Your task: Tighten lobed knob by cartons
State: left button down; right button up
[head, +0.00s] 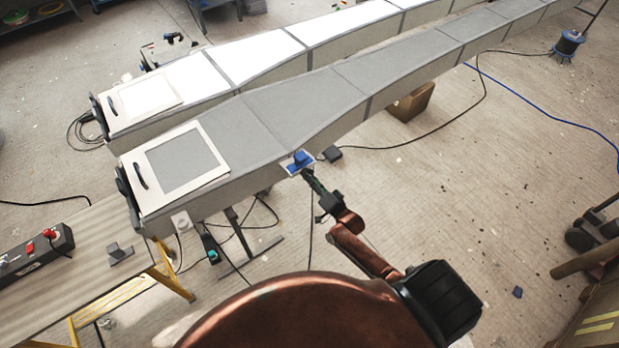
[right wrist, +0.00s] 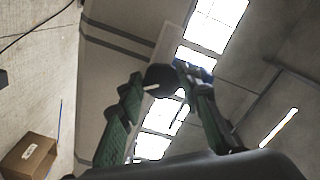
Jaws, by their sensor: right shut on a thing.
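The lobed knob (right wrist: 160,78) is dark with a white pointer mark. It sits between the green fingertips of my right gripper (right wrist: 160,76) in the right wrist view, and the gripper is shut on it. In the head view my right gripper (head: 308,178) reaches up to the near side edge of the grey mould (head: 300,110), just below a small plate with a blue block (head: 300,158). The knob is hidden or too small to tell there. A brown carton (head: 412,103) stands on the floor behind the mould; a carton (right wrist: 28,155) also shows in the right wrist view. My left gripper is out of view.
A second mould with a white top (head: 270,55) lies behind the grey one. A wooden bench (head: 75,275) with a switch box (head: 35,250) stands at left. Cables cross the floor under the mould. The floor right of my right arm is mostly open.

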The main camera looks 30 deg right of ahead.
jog(key=shift+a+m+b, duration=0.1)
jog(key=shift+m+b, duration=0.35)
jog(key=shift+m, duration=3.05)
jog(key=o, duration=1.2)
jog(key=shift+r, duration=0.1)
jog(key=shift+c, duration=0.2)
jog(key=shift+s, duration=0.1)
jog(key=s+d, duration=0.1)
jog(key=s, duration=1)
jog(key=shift+s, duration=0.4)
